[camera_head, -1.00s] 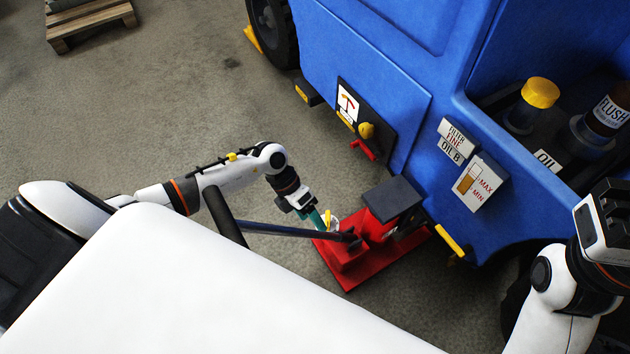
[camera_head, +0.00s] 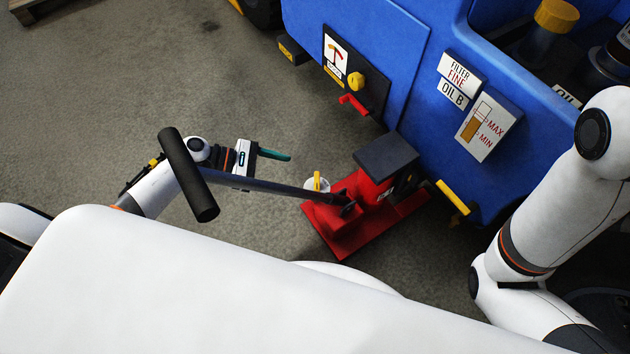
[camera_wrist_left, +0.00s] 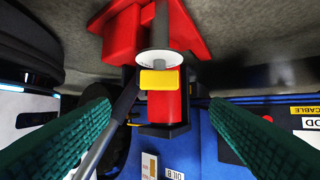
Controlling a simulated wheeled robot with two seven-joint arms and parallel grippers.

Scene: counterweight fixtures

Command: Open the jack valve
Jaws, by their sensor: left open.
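The red jack (camera_head: 335,232) stands on the floor beside the blue vehicle, its dark pad near the vehicle's side. The jack valve is a white dial (camera_head: 311,187) with a yellow bar (camera_head: 317,181) at the jack's left. In the left wrist view the yellow bar (camera_wrist_left: 160,79) lies crosswise on the white dial (camera_wrist_left: 158,57), ahead of the fingers and above the middle. My left gripper (camera_head: 276,154) is open and empty, left of the valve and apart from it; its teal fingers (camera_wrist_left: 160,112) frame the jack. My right arm (camera_head: 535,235) shows, but its gripper does not.
The jack's long grey handle (camera_head: 265,187), with a black grip (camera_head: 188,174), crosses close to my left wrist. The blue vehicle (camera_head: 375,40) carries a black panel with a yellow knob (camera_head: 356,80) and red lever (camera_head: 353,105).

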